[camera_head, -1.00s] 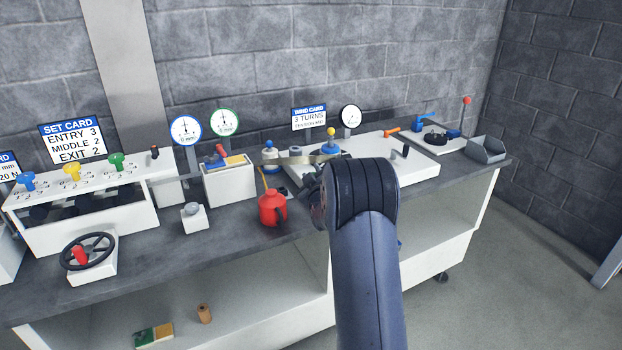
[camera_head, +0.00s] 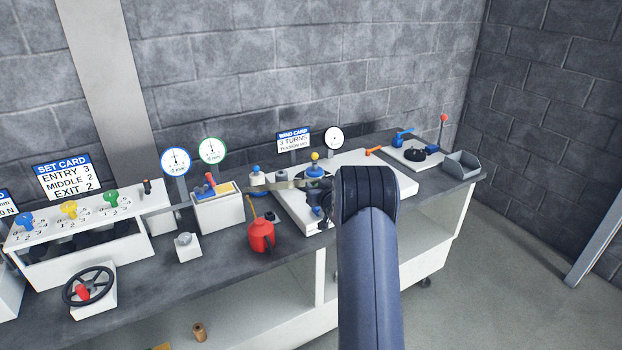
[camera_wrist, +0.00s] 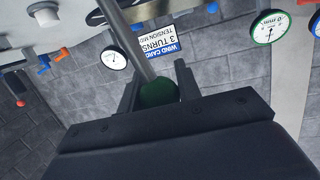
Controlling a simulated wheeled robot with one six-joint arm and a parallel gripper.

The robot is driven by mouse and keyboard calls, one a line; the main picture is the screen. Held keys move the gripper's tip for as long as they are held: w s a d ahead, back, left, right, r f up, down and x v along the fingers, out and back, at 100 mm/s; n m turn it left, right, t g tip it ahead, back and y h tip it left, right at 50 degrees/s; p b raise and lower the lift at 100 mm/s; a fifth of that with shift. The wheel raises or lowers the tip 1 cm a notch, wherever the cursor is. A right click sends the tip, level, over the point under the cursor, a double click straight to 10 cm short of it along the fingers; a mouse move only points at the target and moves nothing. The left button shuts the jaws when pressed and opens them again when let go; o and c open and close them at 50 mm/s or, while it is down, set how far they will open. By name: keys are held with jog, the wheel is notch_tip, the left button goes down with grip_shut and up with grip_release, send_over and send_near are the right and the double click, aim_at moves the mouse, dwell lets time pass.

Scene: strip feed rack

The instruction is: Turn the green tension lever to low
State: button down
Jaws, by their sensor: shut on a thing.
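The green tension lever shows in the wrist view as a dark green knob (camera_wrist: 158,92) on a grey rod that runs up and left. My gripper (camera_wrist: 157,84) has its two dark fingers on either side of the knob and is shut on it. In the head view my arm hides the lever and most of my gripper. The lever's scale and its setting are not visible. The wind card (camera_head: 294,141) stands behind the bench; it reads 3 turns, and its small lower line seems to read tension mid in the wrist view (camera_wrist: 160,42).
A white winding board (camera_head: 400,181) with a yellow-knobbed post (camera_head: 315,157) lies beside my arm. A red can (camera_head: 261,236) stands left of it. At the right are a blue lever (camera_head: 403,134), a red-tipped rod (camera_head: 443,120) and a grey bin (camera_head: 463,166).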

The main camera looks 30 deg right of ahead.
jog(key=shift+d+r, duration=0.25)
jog(key=shift+d, duration=0.1)
jog(key=shift+d+f+p, duration=0.15)
jog(key=shift+d+p, duration=0.45)
jog(key=shift+p, duration=0.15)
jog(key=c, duration=1)
grip_release()
jog(key=shift+f, duration=0.1)
jog(key=shift+c, duration=0.2)
jog(key=shift+s, duration=0.1)
jog(key=b+v, duration=0.2)
jog(key=v, duration=0.8)
jog(key=shift+s+b, duration=0.3)
jog(key=shift+b, duration=0.05)
jog(key=shift+w, duration=0.15)
jog(key=p+x, duration=0.2)
jog(key=x, duration=0.8)
jog(key=shift+w+p, duration=0.3)
